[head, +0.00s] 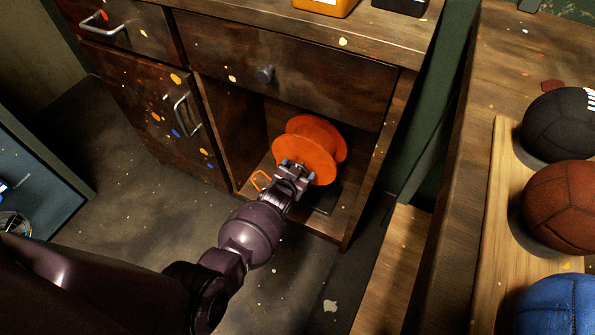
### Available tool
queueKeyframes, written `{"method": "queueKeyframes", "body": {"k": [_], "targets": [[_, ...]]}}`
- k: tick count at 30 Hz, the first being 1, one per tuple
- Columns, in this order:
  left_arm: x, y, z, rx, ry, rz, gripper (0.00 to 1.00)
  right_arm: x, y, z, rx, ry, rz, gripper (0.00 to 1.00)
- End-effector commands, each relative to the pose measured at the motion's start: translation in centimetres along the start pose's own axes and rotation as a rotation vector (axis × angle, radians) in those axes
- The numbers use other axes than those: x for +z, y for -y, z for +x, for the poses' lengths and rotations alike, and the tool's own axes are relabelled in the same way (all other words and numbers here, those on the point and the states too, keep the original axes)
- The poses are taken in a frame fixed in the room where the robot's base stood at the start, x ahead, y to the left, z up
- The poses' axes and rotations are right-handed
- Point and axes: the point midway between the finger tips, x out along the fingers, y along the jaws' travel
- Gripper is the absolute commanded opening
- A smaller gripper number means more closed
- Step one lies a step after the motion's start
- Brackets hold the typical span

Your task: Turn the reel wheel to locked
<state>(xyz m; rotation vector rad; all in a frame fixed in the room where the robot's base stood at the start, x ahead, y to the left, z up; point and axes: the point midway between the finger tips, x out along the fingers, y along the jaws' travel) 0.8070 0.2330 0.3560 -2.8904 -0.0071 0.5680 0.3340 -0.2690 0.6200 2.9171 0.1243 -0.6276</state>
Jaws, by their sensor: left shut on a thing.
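The orange reel wheel (309,146) sits inside the open lower compartment of the wooden cabinet, with two round flanges. My left gripper (292,166) reaches into the compartment and is shut at the near flange of the reel. The fingers cover a small part there, so what exactly lies between them is hard to make out. The reel's lower side and any lock mark are hidden or too small to tell. My right gripper is not in view.
The wooden cabinet (290,52) has a closed drawer above the compartment and a paint-spotted door (150,110) on the left. At right, a wooden rack holds a black ball (556,125), a brown ball (562,205) and a blue ball (556,305). Open floor lies in front.

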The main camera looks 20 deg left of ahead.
Motion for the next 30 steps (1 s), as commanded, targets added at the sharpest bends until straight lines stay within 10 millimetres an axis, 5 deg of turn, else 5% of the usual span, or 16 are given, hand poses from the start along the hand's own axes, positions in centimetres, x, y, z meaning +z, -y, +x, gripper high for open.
{"method": "queueKeyframes", "body": {"k": [14, 15, 18, 30], "targets": [[-0.1, 0.05, 0.03, -0.018, 0.0, 0.047, 0.58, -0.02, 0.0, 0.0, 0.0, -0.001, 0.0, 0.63], [-0.1, 0.05, 0.03, -0.018, 0.0, 0.047, 0.86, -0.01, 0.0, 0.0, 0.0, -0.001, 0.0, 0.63], [-0.09, 0.04, 0.03, -0.017, 0.0, 0.046, 1.0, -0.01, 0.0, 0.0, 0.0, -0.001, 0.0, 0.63], [-0.45, 0.27, -0.39, -0.017, -0.001, 0.044, 1.0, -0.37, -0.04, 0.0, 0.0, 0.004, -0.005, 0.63]]}}
